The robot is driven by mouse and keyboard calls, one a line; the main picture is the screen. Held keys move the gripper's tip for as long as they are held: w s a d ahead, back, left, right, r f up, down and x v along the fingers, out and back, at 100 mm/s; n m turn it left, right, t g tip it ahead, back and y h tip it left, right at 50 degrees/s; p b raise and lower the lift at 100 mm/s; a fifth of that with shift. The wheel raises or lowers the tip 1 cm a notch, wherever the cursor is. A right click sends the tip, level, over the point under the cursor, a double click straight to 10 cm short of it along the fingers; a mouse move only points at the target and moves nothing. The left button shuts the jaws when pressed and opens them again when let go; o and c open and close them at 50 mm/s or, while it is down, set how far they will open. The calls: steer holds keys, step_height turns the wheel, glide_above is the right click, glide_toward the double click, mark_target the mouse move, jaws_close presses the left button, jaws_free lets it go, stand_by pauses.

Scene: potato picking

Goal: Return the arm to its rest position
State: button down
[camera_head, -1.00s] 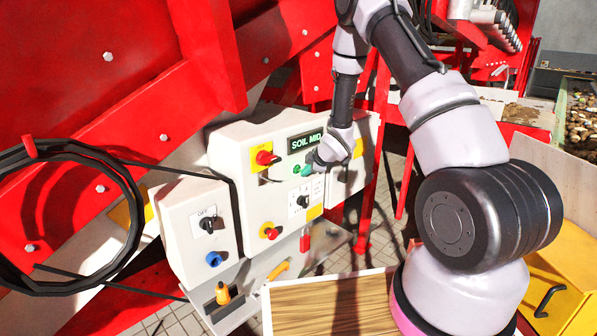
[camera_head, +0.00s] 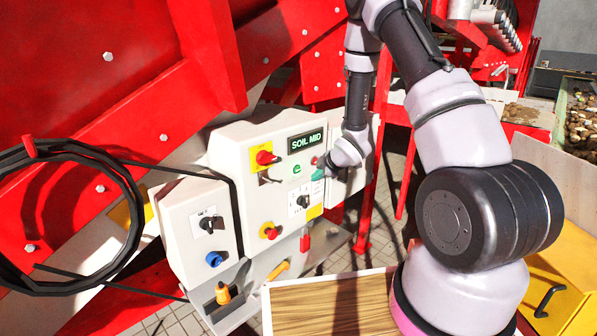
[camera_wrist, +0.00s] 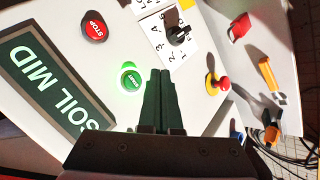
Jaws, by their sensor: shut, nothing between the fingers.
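My gripper (camera_head: 319,174) is in front of the white control panel (camera_head: 235,146). In the wrist view its dark fingers (camera_wrist: 160,74) are together with nothing between them. The fingertips point past the lit green button (camera_wrist: 131,79), beside it in the picture; I cannot tell the exact gap to the panel. The green button (camera_head: 297,169) also shows in the head view, left of my gripper. The display (camera_head: 306,141) reads SOIL MID. My arm reaches down to the panel from above.
A red stop button (camera_wrist: 93,27), a black selector knob (camera_wrist: 178,34) and a red-and-yellow button (camera_wrist: 216,84) stick out near my gripper. A red machine frame (camera_head: 115,75) rises behind the panel. A black cable coil (camera_head: 70,215) hangs at left. A wooden board (camera_head: 330,306) lies in front.

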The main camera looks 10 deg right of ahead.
stand_by(0.4)
steer(key=s+d+r+m+h, duration=0.1)
steer(key=s+d+r+m, duration=0.2)
steer(key=r, duration=0.5)
steer(key=s+d+r+m+h, duration=0.15)
steer(key=r+m, duration=0.25)
steer(key=r, duration=0.5)
steer(key=s+d+r+m+h, duration=0.1)
steer(key=s+d+r+m, duration=0.25)
steer(key=r, duration=0.45)
steer(key=s+a+r+m, duration=0.1)
steer(key=s+r+m, duration=0.2)
steer(key=s, duration=0.5)
steer(key=s+a+r+m+y, duration=0.1)
steer(key=s+r+m, duration=0.3)
steer(key=s, duration=0.5)
steer(key=s+a+r+m+g+y, duration=0.1)
steer(key=s+r+m, duration=0.3)
steer(key=s, duration=0.5)
step_height(320, 180, up, 2)
steer(key=shift+a, duration=0.3)
